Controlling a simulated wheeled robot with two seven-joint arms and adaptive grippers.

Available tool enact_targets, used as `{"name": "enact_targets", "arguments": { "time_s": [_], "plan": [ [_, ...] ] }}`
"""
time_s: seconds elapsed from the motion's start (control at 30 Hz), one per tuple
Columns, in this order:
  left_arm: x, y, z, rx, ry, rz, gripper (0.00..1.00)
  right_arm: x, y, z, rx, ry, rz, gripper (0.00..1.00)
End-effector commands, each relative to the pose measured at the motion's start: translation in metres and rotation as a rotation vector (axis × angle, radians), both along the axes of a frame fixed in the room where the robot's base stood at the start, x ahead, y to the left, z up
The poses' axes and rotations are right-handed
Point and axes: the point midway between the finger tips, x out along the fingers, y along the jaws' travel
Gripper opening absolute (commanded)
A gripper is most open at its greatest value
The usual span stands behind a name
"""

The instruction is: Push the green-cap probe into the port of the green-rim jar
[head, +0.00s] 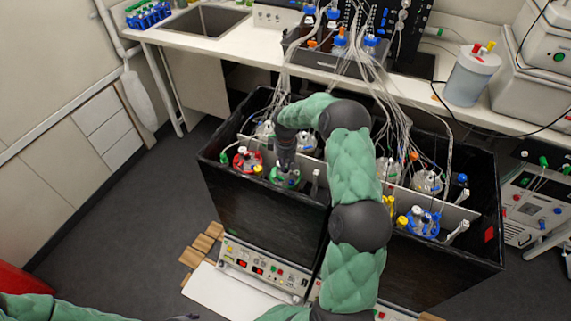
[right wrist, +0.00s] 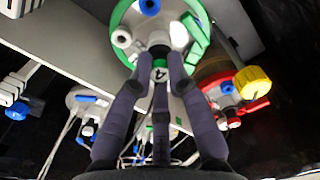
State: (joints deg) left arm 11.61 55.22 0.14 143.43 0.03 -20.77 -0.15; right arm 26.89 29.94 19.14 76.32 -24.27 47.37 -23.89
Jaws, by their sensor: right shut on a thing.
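The green-rim jar (head: 287,182) stands in the left black box, beneath my right gripper (head: 285,158). In the right wrist view, its green rim (right wrist: 122,13) and lid with white and dark port fittings fill the top. My right gripper (right wrist: 158,78) is shut on the green-cap probe (right wrist: 158,65), whose cap shows a green band and a pale marked face between the fingertips. The probe's front end is close to the lid; whether it is inside a port cannot be told.
A red-rim jar (head: 246,160) stands just left of the green-rim jar; its yellow cap (right wrist: 252,83) shows in the right wrist view. A blue-rim jar (head: 421,224) stands in the right box. Many tubes hang from the rack behind. The box walls rise around the jars.

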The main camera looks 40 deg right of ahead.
Motion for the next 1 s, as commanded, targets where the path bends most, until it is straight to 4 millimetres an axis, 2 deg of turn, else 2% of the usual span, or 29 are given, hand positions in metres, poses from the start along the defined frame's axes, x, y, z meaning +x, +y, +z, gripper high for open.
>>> {"name": "enact_targets", "arguments": {
  "time_s": [1.0],
  "plan": [
    [-0.0001,0.0,-0.0044,0.0,0.0,0.0,0.54,0.0001,-0.0001,-0.009,0.0,0.0,0.0,0.0]
  ]
}}
